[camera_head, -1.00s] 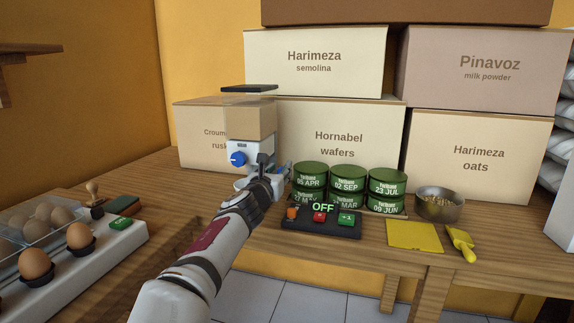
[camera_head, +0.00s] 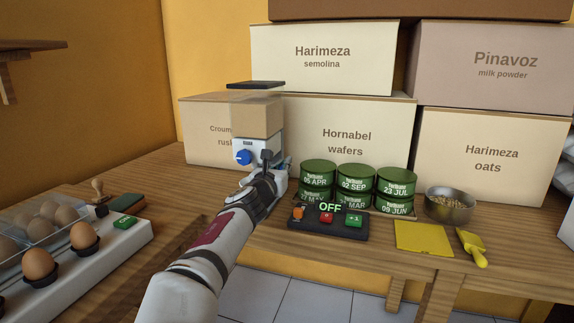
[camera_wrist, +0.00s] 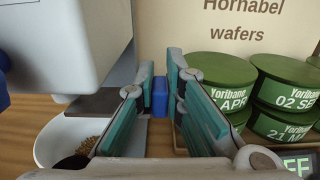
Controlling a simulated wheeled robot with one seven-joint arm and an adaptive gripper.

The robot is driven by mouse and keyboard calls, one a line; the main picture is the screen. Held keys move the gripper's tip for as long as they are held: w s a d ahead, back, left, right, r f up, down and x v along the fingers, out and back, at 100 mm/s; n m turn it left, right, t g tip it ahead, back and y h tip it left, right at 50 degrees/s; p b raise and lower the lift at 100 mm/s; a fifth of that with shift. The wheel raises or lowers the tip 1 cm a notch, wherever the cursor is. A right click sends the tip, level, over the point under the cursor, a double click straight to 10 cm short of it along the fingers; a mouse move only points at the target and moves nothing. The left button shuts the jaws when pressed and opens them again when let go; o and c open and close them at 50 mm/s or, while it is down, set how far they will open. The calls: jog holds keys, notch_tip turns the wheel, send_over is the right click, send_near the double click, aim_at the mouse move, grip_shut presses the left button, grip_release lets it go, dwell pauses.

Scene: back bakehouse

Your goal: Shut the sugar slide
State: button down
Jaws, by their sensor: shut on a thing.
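The sugar dispenser (camera_head: 257,120) stands at the back left of the table, with a clear hopper of tan contents, a dark lid and a white body with a blue knob (camera_head: 244,157). Its white body (camera_wrist: 75,40) fills the upper left of the wrist view. My gripper (camera_wrist: 161,92) is right of the body, its teal-padded fingers shut on a small blue tab (camera_wrist: 160,97), apparently the slide's handle. A dark plate (camera_wrist: 108,103) lies left of the tab; whether they join is unclear. Below is a white bowl (camera_wrist: 50,140) with some grains. My arm hides much of this in the head view.
Stacked green tins (camera_head: 357,177) stand close right of my gripper. In front of them is a dark button panel (camera_head: 327,229) reading OFF. A metal bowl (camera_head: 449,205), yellow card (camera_head: 424,238) and yellow brush (camera_head: 472,248) lie further right. Cartons (camera_head: 349,140) stand behind.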

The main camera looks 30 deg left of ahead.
jog(key=shift+s+a+p, duration=0.2)
jog(key=shift+a+p, duration=0.3)
jog(key=shift+a, duration=0.2)
jog(key=shift+s+a+p, duration=0.15)
jog(key=shift+a+p, duration=0.3)
jog(key=shift+a, duration=0.25)
jog(key=c, duration=1.6)
grip_release()
jog(key=shift+a, duration=0.15)
jog(key=shift+c, duration=0.2)
